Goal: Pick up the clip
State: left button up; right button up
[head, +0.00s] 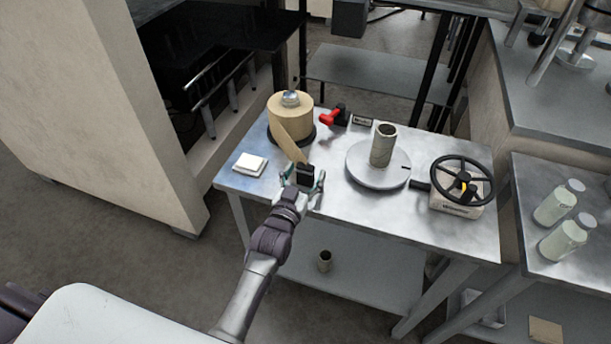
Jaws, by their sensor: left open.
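A small black block, apparently the clip (304,171), shows at the lower end of the kraft paper tail (289,143). The tail hangs from the tan paper roll (290,115) on the steel table. My left gripper (303,180) is at the table's front edge with its fingers open on either side of the black block. I cannot tell whether the fingers touch it. The gripper hides the block's lower part. My right gripper is not in view.
A round grey plate (365,176) with an upright cardboard core (382,146) stands right of the gripper. A black handwheel (462,180) is further right. A white pad (249,164) lies left, and a red-handled part (334,116) sits behind.

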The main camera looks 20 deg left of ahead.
pick_arm(q)
jog(key=shift+w, duration=0.25)
jog(key=shift+s, duration=0.1)
jog(key=c, duration=1.3)
jog(key=shift+r, duration=0.2)
